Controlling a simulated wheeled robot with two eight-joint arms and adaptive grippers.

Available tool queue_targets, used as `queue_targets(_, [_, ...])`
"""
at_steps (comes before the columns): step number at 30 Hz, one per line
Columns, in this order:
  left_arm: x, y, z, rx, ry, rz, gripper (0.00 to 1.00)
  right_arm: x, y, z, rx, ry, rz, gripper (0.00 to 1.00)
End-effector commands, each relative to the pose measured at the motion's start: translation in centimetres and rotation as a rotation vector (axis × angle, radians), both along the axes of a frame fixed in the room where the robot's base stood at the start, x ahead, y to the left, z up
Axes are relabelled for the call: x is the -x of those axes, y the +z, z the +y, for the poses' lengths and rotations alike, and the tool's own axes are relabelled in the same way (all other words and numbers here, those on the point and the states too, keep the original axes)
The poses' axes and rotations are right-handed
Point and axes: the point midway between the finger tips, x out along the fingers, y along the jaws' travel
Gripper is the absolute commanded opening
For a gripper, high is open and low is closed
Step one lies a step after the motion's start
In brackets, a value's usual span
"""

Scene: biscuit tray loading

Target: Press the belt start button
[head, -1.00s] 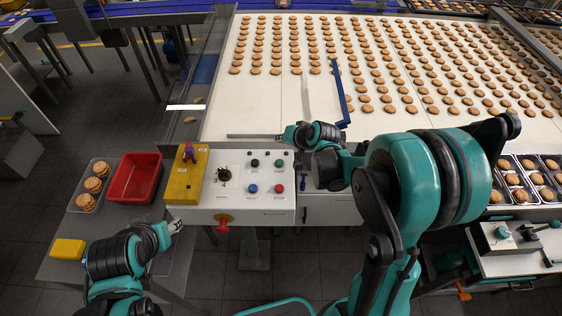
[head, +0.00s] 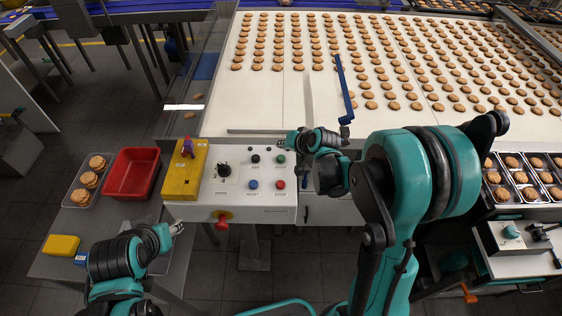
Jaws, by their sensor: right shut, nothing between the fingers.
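The white control panel (head: 230,205) stands in front of the belt. A green button (head: 281,159) sits at its upper right, with a black button (head: 255,158) to its left. A blue button (head: 253,184) and a red button (head: 280,184) marked STOP form the lower row. My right gripper (head: 283,145) is shut and empty, just beyond the green button at the panel's far edge. It appears apart from the button, though I cannot tell its height. My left gripper (head: 178,228) is low, left of the panel's front; its small fingers do not show clearly whether they are open.
A red bin (head: 133,174) and a biscuit tray (head: 76,195) lie to the left. Biscuits cover much of the belt (head: 258,105); a blue bar (head: 343,88) stands over it.

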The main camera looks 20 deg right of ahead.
Motion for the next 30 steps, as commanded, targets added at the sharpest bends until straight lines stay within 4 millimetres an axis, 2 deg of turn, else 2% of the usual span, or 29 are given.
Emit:
queue_targets(1, [0.0, -1.1, 0.0, 0.000, 0.000, 0.000, 0.42, 0.0, -1.3, 0.0, 0.000, 0.000, 0.000, 0.00])
queue_targets(3, [0.0, -2.0, 0.0, 0.000, 0.000, 0.000, 0.42, 0.0, -2.3, 0.0, 0.000, 0.000, 0.000, 0.00])
queue_targets(8, [0.0, -3.1, 0.0, 0.000, 0.000, 0.000, 0.42, 0.0, -3.5, 0.0, 0.000, 0.000, 0.000, 0.00])
queue_targets(30, [0.0, -3.1, 0.0, 0.000, 0.000, 0.000, 0.42, 0.0, -3.5, 0.0, 0.000, 0.000, 0.000, 0.00])
